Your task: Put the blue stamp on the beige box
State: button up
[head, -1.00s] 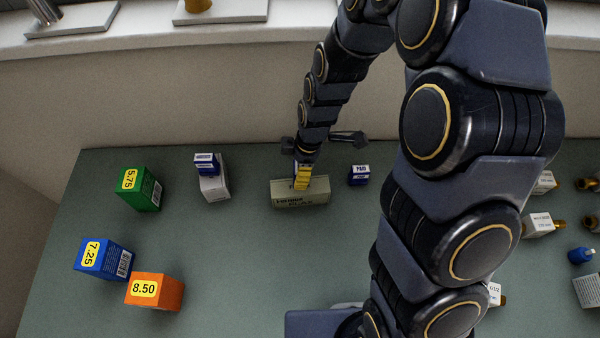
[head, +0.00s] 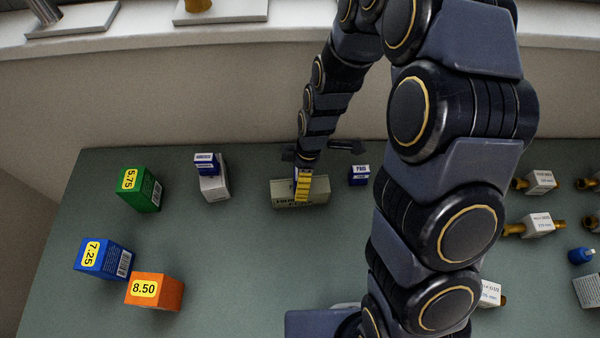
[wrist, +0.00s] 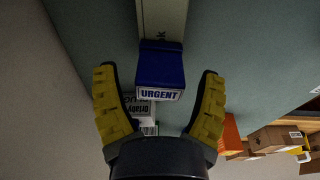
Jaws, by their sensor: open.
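The beige box (head: 285,199) lies on the table near its back edge; its end also shows at the top of the wrist view (wrist: 163,20). A blue stamp with an URGENT label (wrist: 160,70) is between my fingers in the wrist view, against the beige box, and appears to rest on it. In the head view my gripper hides nearly all of this stamp. My gripper (head: 304,185) is over the beige box; in the wrist view (wrist: 160,105) its yellow-padded fingers are open, with a gap on each side of the stamp.
A blue PAID stamp (head: 359,176) stands right of the beige box. Another blue stamp (head: 206,162) is on a white box (head: 214,187) to the left. Green (head: 139,190), blue (head: 102,260) and orange (head: 155,292) priced boxes stand further left. Bare table lies in front.

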notch_tip(320, 180, up, 11)
jog(key=d, duration=0.2)
jog(key=s+d+r+m, duration=0.2)
jog(key=s+r+m, duration=0.1)
jog(key=s+m, duration=0.3)
jog(key=s+d+r+m+g+h, duration=0.1)
jog(key=s+d+r+m, duration=0.1)
jog(key=s+r+m, duration=0.2)
jog(key=s+d+r+m, duration=0.3)
jog(key=s+m, duration=0.5)
jog(key=s, duration=0.2)
jog(key=shift+s+r+g+h, duration=0.25)
jog(key=shift+r+g+h, duration=0.1)
jog(key=shift+g+h, duration=0.05)
dwell(0.7)
